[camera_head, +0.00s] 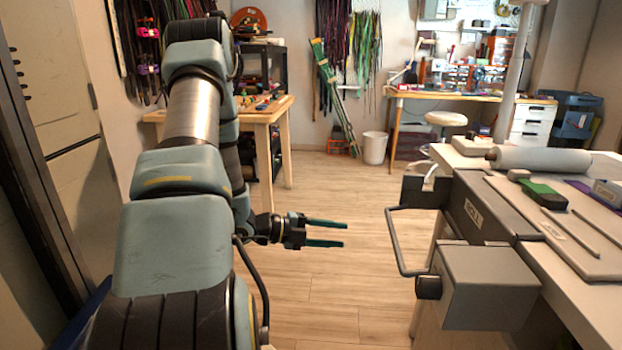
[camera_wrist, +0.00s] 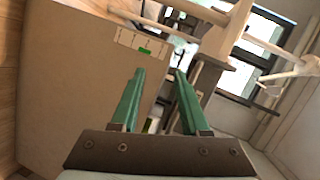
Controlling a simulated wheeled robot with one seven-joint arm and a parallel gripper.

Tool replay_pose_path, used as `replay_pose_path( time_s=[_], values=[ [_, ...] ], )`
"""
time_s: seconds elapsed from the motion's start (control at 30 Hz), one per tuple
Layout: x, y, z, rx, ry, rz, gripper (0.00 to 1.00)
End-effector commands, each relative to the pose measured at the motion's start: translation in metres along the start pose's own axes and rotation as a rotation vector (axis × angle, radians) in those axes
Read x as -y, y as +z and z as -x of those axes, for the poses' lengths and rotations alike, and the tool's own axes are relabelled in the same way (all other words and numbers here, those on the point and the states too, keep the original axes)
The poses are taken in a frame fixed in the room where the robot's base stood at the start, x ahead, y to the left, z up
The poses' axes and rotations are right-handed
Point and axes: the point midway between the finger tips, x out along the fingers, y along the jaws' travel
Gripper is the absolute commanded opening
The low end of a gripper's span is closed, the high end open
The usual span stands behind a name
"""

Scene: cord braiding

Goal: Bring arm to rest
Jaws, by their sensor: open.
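My gripper (camera_head: 332,233) is in the middle of the head view, above the wooden floor. Its two green fingers are spread apart with nothing between them, and they point to the right, towards the workbench. It is apart from the bench's metal handle (camera_head: 400,243). My arm reaches forward from the bottom left of the head view, then bends down to the gripper. In the wrist view the open fingers (camera_wrist: 158,85) show with an empty gap.
The workbench (camera_head: 590,290) at right carries a grey box (camera_head: 488,287) on its near side and a roller (camera_head: 540,159) on top. A wooden table (camera_head: 262,117) stands behind my arm. A white bin (camera_head: 374,148) stands farther back. The middle floor is clear.

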Motion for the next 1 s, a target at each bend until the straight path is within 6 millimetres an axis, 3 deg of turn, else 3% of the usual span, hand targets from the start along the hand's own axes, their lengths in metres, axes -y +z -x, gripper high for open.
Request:
replay_pose_path(
  time_s=[0.1, 0.2, 0.33, 0.47, 0.6, 0.9, 1.0],
  values=[
    [0.010, 0.041, 0.012, 0.288, 0.171, 0.198, 0.45],
    [0.016, 0.065, 0.039, 0.555, 0.248, 0.420, 0.45],
    [0.023, 0.069, 0.086, 0.897, 0.259, 0.753, 0.45],
    [0.027, 0.042, 0.132, 1.197, 0.186, 1.122, 0.45],
    [0.025, -0.005, 0.161, 1.414, 0.079, 1.482, 0.45],
    [0.026, -0.115, 0.173, 1.646, -0.113, 2.122, 0.45],
    [0.052, -0.116, 0.180, 1.645, -0.105, 2.102, 0.45]
  ],
)
